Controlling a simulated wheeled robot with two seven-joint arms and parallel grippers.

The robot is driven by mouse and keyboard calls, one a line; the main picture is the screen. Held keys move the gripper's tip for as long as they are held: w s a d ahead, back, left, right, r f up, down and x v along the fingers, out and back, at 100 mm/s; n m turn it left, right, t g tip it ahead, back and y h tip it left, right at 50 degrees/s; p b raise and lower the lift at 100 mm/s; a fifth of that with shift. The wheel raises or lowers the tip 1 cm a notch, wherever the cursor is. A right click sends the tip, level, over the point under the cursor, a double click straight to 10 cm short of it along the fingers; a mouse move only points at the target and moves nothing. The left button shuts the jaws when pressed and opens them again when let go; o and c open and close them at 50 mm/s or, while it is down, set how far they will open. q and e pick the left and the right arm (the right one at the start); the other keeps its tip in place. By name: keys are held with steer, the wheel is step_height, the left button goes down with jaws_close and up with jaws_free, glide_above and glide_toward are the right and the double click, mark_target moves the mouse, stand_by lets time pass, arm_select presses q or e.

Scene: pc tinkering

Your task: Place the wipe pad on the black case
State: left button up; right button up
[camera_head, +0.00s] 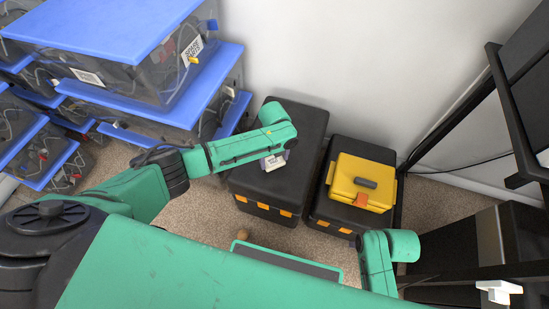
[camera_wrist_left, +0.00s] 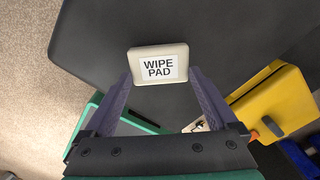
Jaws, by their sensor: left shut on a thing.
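The wipe pad (camera_wrist_left: 158,65) is a small off-white block with a white label reading "WIPE PAD". My left gripper (camera_wrist_left: 160,82) is shut on it, one finger at each side. In the head view the pad (camera_head: 272,162) shows small below my left forearm, over the top of the left black case (camera_head: 302,128). The case's dark top (camera_wrist_left: 235,28) fills much of the left wrist view behind the pad. I cannot tell whether the pad touches it. The gripper (camera_head: 277,158) is mostly hidden by my arm in the head view. My right gripper is out of view.
A yellow toolbox (camera_head: 362,178) sits on a second black case (camera_head: 325,208) to the right. Blue-lidded clear bins (camera_head: 215,85) are stacked at the left. A black metal rack (camera_head: 510,110) stands at the right. A white wall is behind the cases.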

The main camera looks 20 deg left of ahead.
arm_select(q)
steer(key=shift+f, duration=0.35)
steer(key=o, duration=1.3)
steer(key=shift+o, duration=0.5)
